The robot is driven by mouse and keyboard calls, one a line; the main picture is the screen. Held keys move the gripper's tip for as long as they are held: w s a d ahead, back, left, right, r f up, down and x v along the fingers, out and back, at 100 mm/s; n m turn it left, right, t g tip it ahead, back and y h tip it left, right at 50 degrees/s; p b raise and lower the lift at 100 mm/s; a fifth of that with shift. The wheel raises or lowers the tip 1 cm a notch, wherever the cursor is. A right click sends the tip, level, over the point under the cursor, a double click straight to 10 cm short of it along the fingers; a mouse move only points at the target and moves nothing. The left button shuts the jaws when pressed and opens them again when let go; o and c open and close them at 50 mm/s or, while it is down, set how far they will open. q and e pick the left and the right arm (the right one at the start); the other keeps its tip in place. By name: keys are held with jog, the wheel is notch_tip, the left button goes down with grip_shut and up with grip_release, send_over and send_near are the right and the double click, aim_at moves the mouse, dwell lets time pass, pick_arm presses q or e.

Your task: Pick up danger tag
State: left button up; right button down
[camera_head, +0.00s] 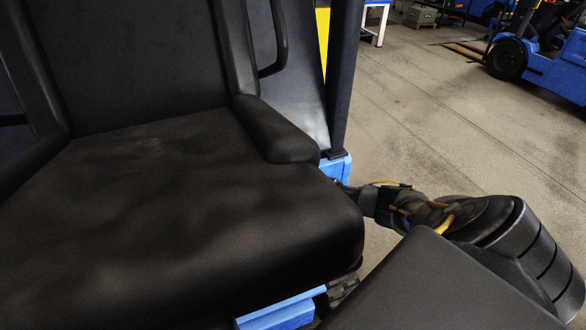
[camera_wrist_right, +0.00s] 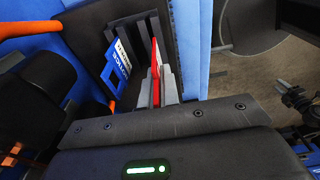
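In the right wrist view, a thin red piece (camera_wrist_right: 156,78), which looks like the danger tag seen edge-on, stands upright between the grey fingers of my right gripper (camera_wrist_right: 155,72). The fingers are close together on either side of it, with no clear gap. The tag's face and any writing on it are turned away. In the head view my right arm reaches in from the right, behind the seat's far edge. The right gripper and the tag are hidden there. My left gripper is in neither view.
A black vehicle seat (camera_head: 190,200) fills the left of the head view, with an armrest (camera_head: 275,130) beside it. A blue-and-white label (camera_wrist_right: 117,68) is left of the fingers. Another blue vehicle (camera_head: 555,65) stands far right. Concrete floor (camera_head: 450,120) between them is clear.

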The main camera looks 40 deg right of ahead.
jog(key=s+a+r+p, duration=0.3)
jog(key=a+r, duration=0.6)
jog(key=a, duration=0.3)
jog(key=shift+s+a+p, duration=0.25)
jog(key=shift+a+p, duration=0.05)
jog(key=shift+a, duration=0.1)
jog(key=shift+f, duration=0.1)
dwell(0.4)
